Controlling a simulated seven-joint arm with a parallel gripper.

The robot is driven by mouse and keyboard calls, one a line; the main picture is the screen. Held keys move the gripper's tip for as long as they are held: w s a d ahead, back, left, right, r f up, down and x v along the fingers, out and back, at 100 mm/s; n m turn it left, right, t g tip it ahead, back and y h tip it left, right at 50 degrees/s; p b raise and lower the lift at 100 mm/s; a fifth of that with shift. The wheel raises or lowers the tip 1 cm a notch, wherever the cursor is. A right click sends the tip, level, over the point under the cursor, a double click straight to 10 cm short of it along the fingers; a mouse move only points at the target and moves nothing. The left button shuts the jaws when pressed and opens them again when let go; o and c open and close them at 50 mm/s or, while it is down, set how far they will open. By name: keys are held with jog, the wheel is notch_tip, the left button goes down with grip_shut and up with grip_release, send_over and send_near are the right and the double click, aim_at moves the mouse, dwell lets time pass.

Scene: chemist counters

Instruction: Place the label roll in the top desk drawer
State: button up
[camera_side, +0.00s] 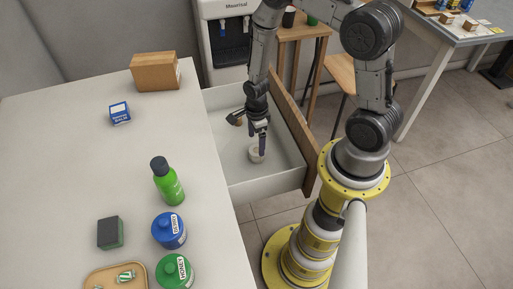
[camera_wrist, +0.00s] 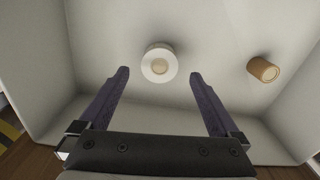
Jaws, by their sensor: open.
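My gripper (camera_side: 260,140) points down inside the drawer, right above the roll. In the wrist view my gripper (camera_wrist: 158,75) has its two dark fingers wide apart with nothing between them.
A small tan cylinder (camera_wrist: 262,69) lies in the drawer too, partly hidden by my gripper in the side view. The desk top (camera_side: 75,165) holds a cardboard box (camera_side: 155,72), a green bottle (camera_side: 168,182) and a blue jar (camera_side: 169,230). The drawer's wooden front (camera_side: 291,118) stands close to my arm.

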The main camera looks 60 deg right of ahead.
notch_tip(320, 180, up, 6)
notch_tip(320, 180, up, 10)
jog(key=n+t, duration=0.1)
jog(key=n, duration=0.4)
send_over(256, 150)
jog(key=w+a, duration=0.1)
notch_tip(256, 150, up, 10)
jog(key=s+a+n+t, duration=0.2)
jog(key=a+n, duration=0.1)
jog(key=n, duration=0.4)
jog(key=s+a+r+n+t, duration=0.2)
jog(key=s+a+r+n, duration=0.2)
jog(key=s+r+n, duration=0.8)
jog(key=shift+s+a+n+t, duration=0.15)
jog(key=shift+s+n+t, duration=0.15)
jog(key=shift+s+n, duration=0.6)
